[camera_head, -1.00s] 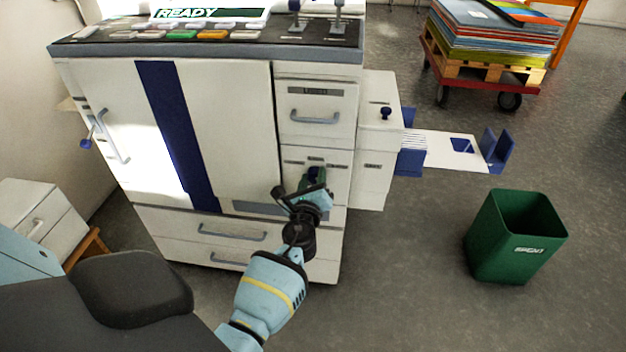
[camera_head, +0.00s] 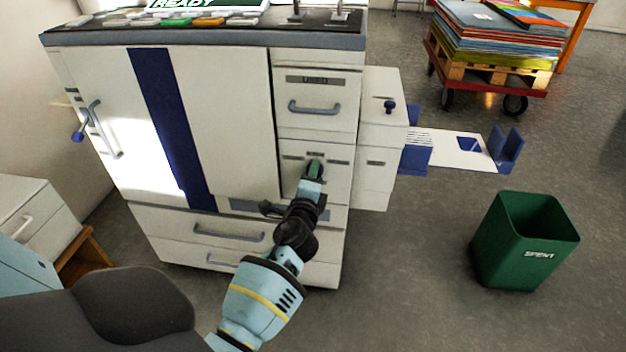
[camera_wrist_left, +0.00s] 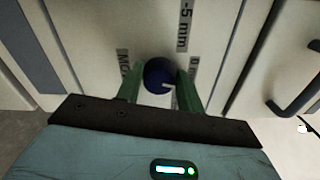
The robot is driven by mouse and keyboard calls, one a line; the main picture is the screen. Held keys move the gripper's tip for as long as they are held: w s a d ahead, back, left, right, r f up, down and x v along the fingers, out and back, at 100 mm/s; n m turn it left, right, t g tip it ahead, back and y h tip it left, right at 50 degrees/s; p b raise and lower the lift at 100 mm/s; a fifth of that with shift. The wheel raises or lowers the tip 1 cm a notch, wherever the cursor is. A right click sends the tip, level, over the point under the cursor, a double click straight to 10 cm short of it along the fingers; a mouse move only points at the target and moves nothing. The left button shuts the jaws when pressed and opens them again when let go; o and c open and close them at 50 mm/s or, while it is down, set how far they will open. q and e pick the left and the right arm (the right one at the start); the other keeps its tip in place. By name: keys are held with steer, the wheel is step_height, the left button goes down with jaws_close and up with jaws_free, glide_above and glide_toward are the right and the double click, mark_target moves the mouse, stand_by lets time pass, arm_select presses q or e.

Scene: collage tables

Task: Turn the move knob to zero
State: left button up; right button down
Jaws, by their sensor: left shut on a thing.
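The move knob (camera_wrist_left: 158,73) is a round dark blue knob on the cream front panel of the machine. It has a small white mark at its lower right edge in the left wrist view. Labels lie around it: "-5 mm" (camera_wrist_left: 184,22) above right, a partly hidden one starting with "0" (camera_wrist_left: 192,68) to the right, and one starting with "M" (camera_wrist_left: 122,62) to the left. My left gripper (camera_wrist_left: 160,84) has its green fingers on both sides of the knob, shut on it. In the head view my left gripper (camera_head: 315,170) hides the knob. My right gripper is not in view.
The machine (camera_head: 230,120) has a drawer handle (camera_head: 314,107) above the knob and a lower handle (camera_head: 228,235) near my wrist. A side unit (camera_head: 385,130) with a paper tray (camera_head: 455,147) stands right. A green bin (camera_head: 520,245) and a loaded cart (camera_head: 490,85) are on the floor.

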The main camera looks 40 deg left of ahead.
arm_select(q)
steer(key=shift+f+n+b, duration=0.1)
steer(key=shift+n+b, duration=0.3)
steer(key=shift+n, duration=0.7)
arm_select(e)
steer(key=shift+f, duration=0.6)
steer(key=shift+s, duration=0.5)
arm_select(q)
steer(key=o, duration=1)
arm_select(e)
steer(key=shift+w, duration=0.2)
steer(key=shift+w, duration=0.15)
arm_select(q)
steer(key=v, duration=0.7)
steer(key=shift+s+d+p, duration=0.25)
steer(key=shift+s+p, duration=0.1)
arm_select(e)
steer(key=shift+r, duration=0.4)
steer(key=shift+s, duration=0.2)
